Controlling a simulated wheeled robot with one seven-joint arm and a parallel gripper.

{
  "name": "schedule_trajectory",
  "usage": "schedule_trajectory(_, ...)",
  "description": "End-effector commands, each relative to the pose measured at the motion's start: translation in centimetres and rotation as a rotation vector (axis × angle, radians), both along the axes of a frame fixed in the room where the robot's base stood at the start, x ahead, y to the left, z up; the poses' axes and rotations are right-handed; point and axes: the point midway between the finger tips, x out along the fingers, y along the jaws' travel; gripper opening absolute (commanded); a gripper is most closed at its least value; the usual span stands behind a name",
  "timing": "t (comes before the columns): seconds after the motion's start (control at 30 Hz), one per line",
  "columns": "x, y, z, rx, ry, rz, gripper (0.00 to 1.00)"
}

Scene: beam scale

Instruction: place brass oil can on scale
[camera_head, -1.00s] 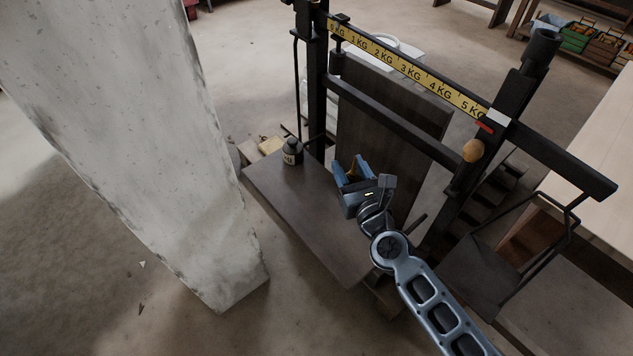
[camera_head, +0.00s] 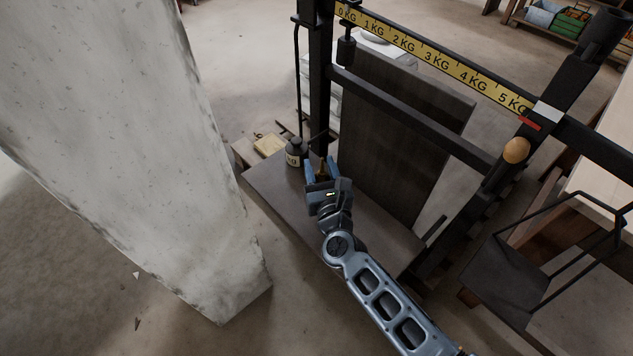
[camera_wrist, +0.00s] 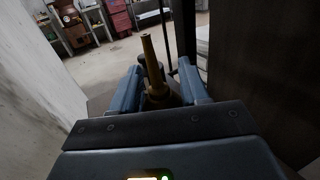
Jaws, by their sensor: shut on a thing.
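The brass oil can shows in the wrist view, its tall spout (camera_wrist: 150,62) pointing up and its body (camera_wrist: 158,95) between the two blue fingers. My gripper (camera_wrist: 161,92) is shut on it. In the head view my gripper (camera_head: 320,172) is over the far part of the scale's dark platform (camera_head: 375,230); only a little of the can (camera_head: 322,173) shows between the fingers. I cannot tell whether the can touches the platform. The scale's beam carries a yellow kilogram ruler (camera_head: 430,57). The can's base is hidden.
A dark, bottle-shaped weight (camera_head: 295,154) with a pale label stands on the platform's far left corner, close to my gripper. The scale's dark upright panel (camera_head: 400,130) is on the right. A thick concrete pillar (camera_head: 130,150) stands on the left.

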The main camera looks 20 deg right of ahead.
Motion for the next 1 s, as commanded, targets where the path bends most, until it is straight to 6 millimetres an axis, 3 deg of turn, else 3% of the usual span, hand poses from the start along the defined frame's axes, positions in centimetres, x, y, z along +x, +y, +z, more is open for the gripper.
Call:
schedule_trajectory(0.17, 0.3, 0.9, -0.9, 0.000, 0.000, 0.000, 0.14)
schedule_trajectory(0.4, 0.4, 0.9, -4.2, -0.002, 0.001, 0.000, 0.14)
schedule_trajectory(0.9, 0.3, 0.8, -5.0, 0.000, -0.001, 0.000, 0.14)
schedule_trajectory(0.93, 0.3, 0.8, -4.9, 0.000, -0.001, 0.000, 0.47)
schedule_trajectory(1.0, 0.3, 0.8, -4.8, 0.000, 0.000, 0.000, 0.53)
